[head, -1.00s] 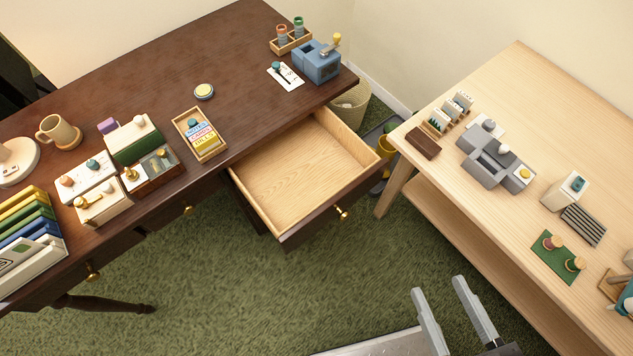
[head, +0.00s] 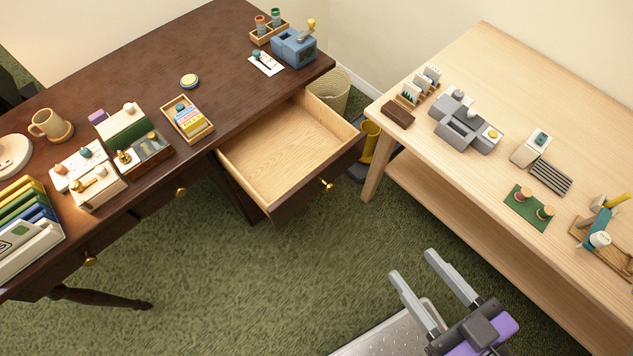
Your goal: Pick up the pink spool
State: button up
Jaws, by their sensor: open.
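Two small spools with tan tops stand on a green mat (head: 520,208) on the light wooden table. The left one (head: 522,193) looks pinkish and seems to be the pink spool; the other (head: 545,212) stands just to its right, its colour hard to tell. My gripper (head: 413,265) is open and empty, its two grey fingers pointing up-left over the green carpet, apart from the table and to the left of and below the mat.
The light table (head: 440,185) has grey machines and a slatted block near the mat; its front edge lies between my gripper and the spools. The dark desk (head: 120,75) has an open, empty drawer (head: 285,155). Carpet between them is clear.

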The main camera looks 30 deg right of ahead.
aim_at(525, 193)
jog(key=z, duration=0.55)
jog(key=i+j+z, duration=0.1)
jog(key=z, duration=1.05)
jog(key=j+z, duration=0.15)
jog(key=z, duration=0.4)
jog(key=j+z, duration=0.1)
jog(key=z, duration=0.5)
jog(key=j+z, duration=0.1)
jog(key=z, duration=1.05)
jog(key=k+j+z, duration=0.1)
jog(key=z, duration=0.45)
jog(key=k+u, duration=0.2)
jog(key=k, duration=0.15)
jog(key=k+u, duration=0.2)
jog(key=u, duration=0.3)
jog(key=k+u, duration=0.2)
jog(key=u, duration=0.25)
jog(key=k+u, duration=0.15)
jog(key=u, duration=0.35)
jog(key=k+u, duration=0.2)
jog(key=u, duration=0.25)
jog(key=k+j+u, duration=0.2)
jog(key=u, duration=0.3)
